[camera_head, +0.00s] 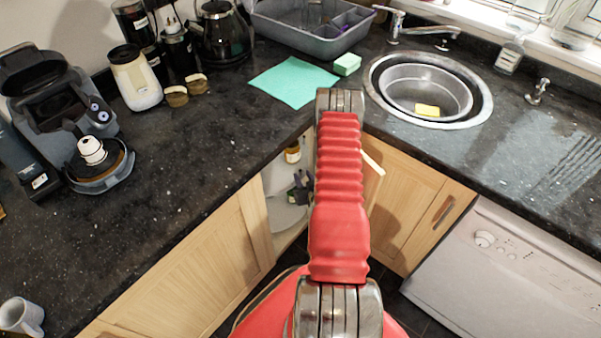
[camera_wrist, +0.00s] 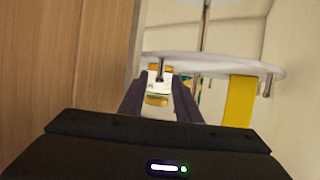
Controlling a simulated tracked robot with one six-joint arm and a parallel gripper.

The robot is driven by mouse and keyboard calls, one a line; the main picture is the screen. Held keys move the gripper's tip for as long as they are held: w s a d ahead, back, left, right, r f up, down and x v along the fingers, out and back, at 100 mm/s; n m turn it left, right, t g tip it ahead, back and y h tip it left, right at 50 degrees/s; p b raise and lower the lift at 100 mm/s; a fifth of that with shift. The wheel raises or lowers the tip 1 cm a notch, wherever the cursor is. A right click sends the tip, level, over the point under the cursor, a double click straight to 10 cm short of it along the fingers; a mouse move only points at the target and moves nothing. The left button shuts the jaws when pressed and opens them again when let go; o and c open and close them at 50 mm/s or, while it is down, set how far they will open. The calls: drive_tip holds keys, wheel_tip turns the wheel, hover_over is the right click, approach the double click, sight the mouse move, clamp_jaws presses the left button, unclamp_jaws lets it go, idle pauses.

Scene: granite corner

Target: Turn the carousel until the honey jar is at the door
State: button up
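The corner cupboard holds a white carousel. Its round shelf (camera_head: 287,217) shows beside my arm in the head view, and a white disc (camera_wrist: 215,65) with a metal post and short pegs crosses the wrist view. A small jar with an orange-yellow lid and pale label (camera_wrist: 154,86) appears beyond my fingertips, partly behind a peg; it looks like honey. A similar amber jar (camera_head: 292,155) shows in the cupboard in the head view. My gripper (camera_wrist: 160,88) has its two dark fingers apart, with no clear grip on anything. Whether a finger touches the peg cannot be told.
A wooden panel (camera_wrist: 65,65) stands close on the left of the wrist view. A yellow upright item (camera_wrist: 239,102) is to the right under the disc. The dark worktop (camera_head: 215,130) overhangs the cupboard. An opened door (camera_head: 373,180) stands right of my arm.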

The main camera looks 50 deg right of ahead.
sight(301, 173)
drive_tip(key=shift+x, duration=2.25)
drive_tip(key=shift+c, duration=0.3)
clamp_jaws()
